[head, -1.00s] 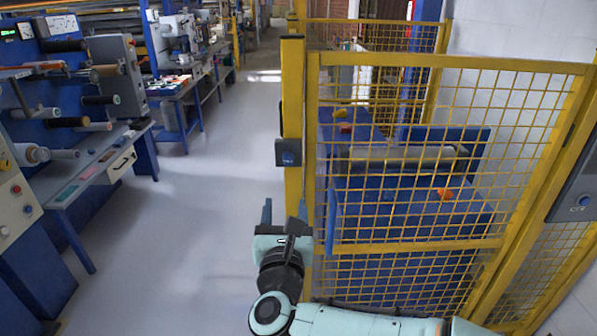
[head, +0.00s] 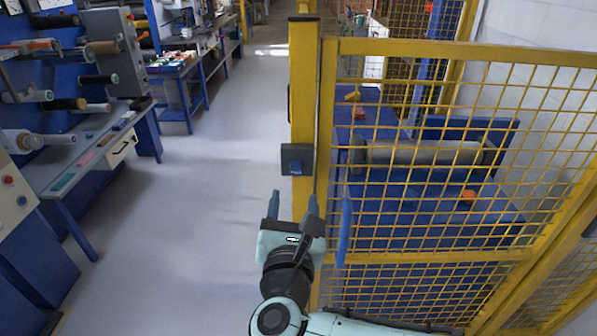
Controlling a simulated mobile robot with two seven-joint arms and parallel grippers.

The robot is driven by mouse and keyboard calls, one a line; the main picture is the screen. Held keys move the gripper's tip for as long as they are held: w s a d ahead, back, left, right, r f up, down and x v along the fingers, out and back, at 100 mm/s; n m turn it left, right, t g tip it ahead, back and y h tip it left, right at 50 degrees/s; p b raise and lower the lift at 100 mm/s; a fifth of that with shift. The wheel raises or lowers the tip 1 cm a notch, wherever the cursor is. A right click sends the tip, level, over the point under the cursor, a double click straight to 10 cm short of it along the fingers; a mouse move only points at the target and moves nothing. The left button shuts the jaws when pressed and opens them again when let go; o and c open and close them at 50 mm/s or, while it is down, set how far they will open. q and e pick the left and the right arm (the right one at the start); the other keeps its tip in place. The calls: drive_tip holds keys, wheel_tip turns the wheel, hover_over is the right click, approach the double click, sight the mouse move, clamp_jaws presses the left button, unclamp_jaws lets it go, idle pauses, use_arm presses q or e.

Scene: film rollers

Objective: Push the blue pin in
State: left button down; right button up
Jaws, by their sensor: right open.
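The blue pin (head: 296,167) sticks out of a small dark plate (head: 291,152) on the yellow post at the edge of the mesh gate. How deep it sits in the plate cannot be told. My right gripper (head: 294,196) is open and empty. Its two blue-grey fingers point up in the picture, just below the plate, and stand apart from the pin. My left gripper is not in view.
The yellow mesh gate (head: 440,255) with a blue upright handle (head: 345,232) stands right of my gripper. Behind it are a blue table with a grey roller (head: 425,153) and an orange item (head: 467,197). Machines line the left; the grey floor (head: 200,210) between is clear.

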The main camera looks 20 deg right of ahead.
sight(296, 172)
drive_tip(key=p+x, duration=0.1)
drive_tip(key=x, duration=0.7)
drive_tip(key=shift+w+d, duration=0.2)
drive_tip(key=shift+w, duration=0.15)
clamp_jaws()
